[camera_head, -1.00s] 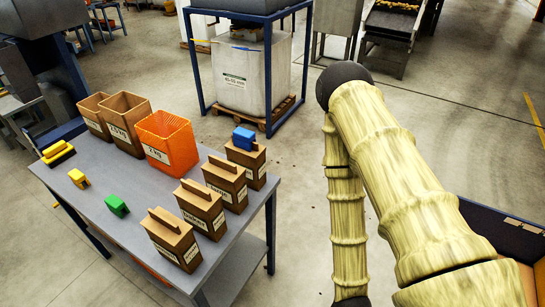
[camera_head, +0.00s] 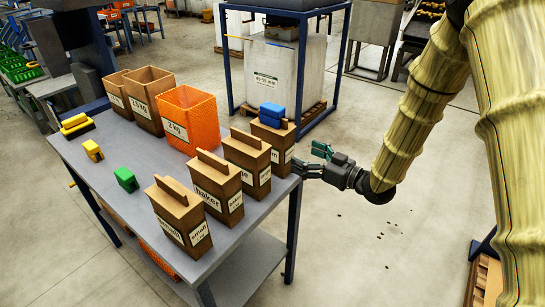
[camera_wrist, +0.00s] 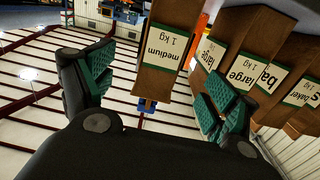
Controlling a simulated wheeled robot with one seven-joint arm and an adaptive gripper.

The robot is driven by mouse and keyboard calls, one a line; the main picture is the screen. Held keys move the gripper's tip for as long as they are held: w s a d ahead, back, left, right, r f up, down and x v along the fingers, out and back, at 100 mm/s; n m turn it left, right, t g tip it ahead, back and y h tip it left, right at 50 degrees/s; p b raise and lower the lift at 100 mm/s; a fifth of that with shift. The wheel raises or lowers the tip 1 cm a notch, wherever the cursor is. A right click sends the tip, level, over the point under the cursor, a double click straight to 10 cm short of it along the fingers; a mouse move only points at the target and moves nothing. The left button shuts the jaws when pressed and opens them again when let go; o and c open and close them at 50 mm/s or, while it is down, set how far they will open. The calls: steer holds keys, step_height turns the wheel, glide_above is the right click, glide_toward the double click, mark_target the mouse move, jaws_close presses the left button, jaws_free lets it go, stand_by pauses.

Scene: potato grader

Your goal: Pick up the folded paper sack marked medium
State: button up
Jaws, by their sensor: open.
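The medium sack (camera_head: 268,141) is a brown folded paper sack standing upright at the table's right end, last in a row of similar sacks. In the wrist view the medium sack (camera_wrist: 170,40) shows its white label reading "medium 1 kg". A blue object (camera_head: 272,114) sits on or just behind its top. My gripper (camera_head: 309,160) is open, with green-padded fingers, at the sack's right side by the table edge. In the wrist view my gripper's fingers (camera_wrist: 160,90) are spread to either side of the sack's picture. I see no grip on it; the exact gap is unclear.
Large (camera_head: 247,163), baker (camera_head: 215,187) and small (camera_head: 180,215) sacks stand in a row on the grey table (camera_head: 120,208). The large sack is close beside the medium one.

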mark_target(276, 138)
steer(key=shift+w+a+r+n+y, duration=0.15)
steer(key=shift+r+y, duration=0.05)
steer(key=shift+r, duration=0.2)
steer(key=shift+w+a+r+n+y, duration=0.1)
steer(key=shift+r+n+y, duration=0.1)
steer(key=shift+r, duration=0.15)
steer(key=p+x, duration=0.2)
steer(key=x, duration=0.8)
steer(key=shift+w+a, duration=0.1)
steer(key=shift+a, duration=0.15)
steer(key=shift+c, duration=0.3)
steer(key=shift+r, duration=0.15)
steer(key=c, duration=1.7)
